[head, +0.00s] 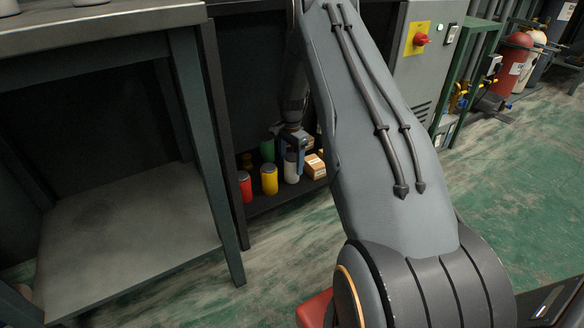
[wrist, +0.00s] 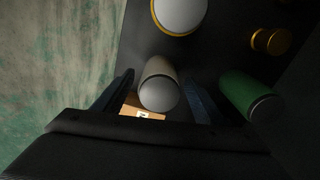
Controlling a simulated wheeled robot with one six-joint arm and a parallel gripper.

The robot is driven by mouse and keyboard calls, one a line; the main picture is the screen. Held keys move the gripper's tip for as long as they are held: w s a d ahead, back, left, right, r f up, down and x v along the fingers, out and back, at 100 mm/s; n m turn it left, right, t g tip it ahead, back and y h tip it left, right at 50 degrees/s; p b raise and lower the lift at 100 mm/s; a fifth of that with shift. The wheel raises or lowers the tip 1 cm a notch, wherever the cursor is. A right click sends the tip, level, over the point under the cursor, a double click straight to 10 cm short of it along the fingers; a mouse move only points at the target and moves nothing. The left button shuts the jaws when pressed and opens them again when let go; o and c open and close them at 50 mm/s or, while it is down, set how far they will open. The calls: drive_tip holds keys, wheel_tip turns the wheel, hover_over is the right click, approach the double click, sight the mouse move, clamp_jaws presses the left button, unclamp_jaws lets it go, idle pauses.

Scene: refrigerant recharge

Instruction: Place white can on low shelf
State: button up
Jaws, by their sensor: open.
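The white can (head: 291,168) stands upright on the low shelf (head: 285,198) in the head view, between the yellow can and a cardboard box. In the wrist view the white can (wrist: 160,88) lies between the two fingers of my gripper (wrist: 160,92). My gripper (head: 291,152) reaches down over the can from above in the head view. The fingers are open, one on each side of the can, with a gap visible on the right side in the wrist view.
A yellow can (head: 269,180), a red can (head: 245,187) and a green can (head: 267,150) stand close by on the left. A cardboard box (head: 315,166) sits right of the white can. A grey table (head: 130,245) stands at left.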

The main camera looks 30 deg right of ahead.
wheel_tip(320, 180, up, 8)
drive_tip(key=p, duration=0.2)
drive_tip(key=shift+f+p, duration=0.15)
drive_tip(key=shift+p, duration=0.2)
